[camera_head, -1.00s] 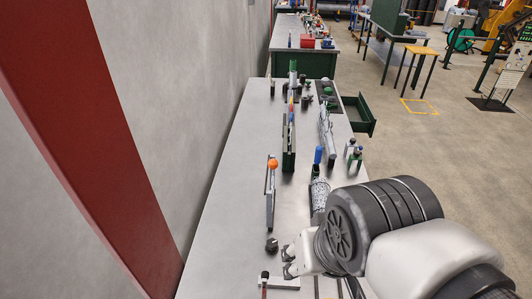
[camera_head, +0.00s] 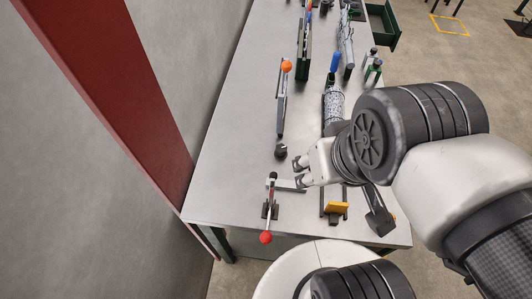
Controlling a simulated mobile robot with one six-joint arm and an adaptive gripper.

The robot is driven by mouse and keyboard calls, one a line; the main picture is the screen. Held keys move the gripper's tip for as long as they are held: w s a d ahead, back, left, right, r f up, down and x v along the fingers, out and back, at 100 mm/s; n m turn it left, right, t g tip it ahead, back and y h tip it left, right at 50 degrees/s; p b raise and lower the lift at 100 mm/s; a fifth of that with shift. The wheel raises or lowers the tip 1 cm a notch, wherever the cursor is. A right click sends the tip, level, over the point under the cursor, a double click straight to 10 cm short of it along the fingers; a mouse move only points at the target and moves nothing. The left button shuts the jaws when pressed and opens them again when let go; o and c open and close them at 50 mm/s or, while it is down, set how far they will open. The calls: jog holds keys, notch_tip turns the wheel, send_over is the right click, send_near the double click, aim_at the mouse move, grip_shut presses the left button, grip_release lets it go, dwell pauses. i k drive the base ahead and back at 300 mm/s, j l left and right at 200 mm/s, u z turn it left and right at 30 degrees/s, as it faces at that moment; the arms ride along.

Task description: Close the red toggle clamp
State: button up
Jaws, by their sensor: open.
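The red toggle clamp (camera_head: 270,210) stands near the front left of the grey workbench. Its red ball knob (camera_head: 266,237) is at the near end of its lever, toward the bench's front edge. A dark tip shows at the clamp's far end, beside a pale flat bar that runs right toward my gripper. My gripper (camera_head: 298,172) is open and empty, up and to the right of the clamp, with its fingers pointing left. Whether its lower finger touches the pale bar I cannot tell. My wrist and arm hide the bench to the right.
An orange-knobbed tool (camera_head: 286,66) stands upright farther back on the bench (camera_head: 235,150). A small black knob (camera_head: 281,151) sits just behind my gripper. A yellow block (camera_head: 337,208) is at the front right. A red post (camera_head: 110,80) rises at the left. The bench's left side is clear.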

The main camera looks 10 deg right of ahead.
aim_at(266, 237)
jog(key=l+u, duration=0.1)
jog(key=u, duration=0.35)
jog(key=k+l+u, duration=0.1)
jog(key=u, duration=0.3)
jog(key=l+u, duration=0.1)
jog(key=u, duration=0.35)
jog(key=k+u, duration=0.15)
jog(key=u, duration=0.3)
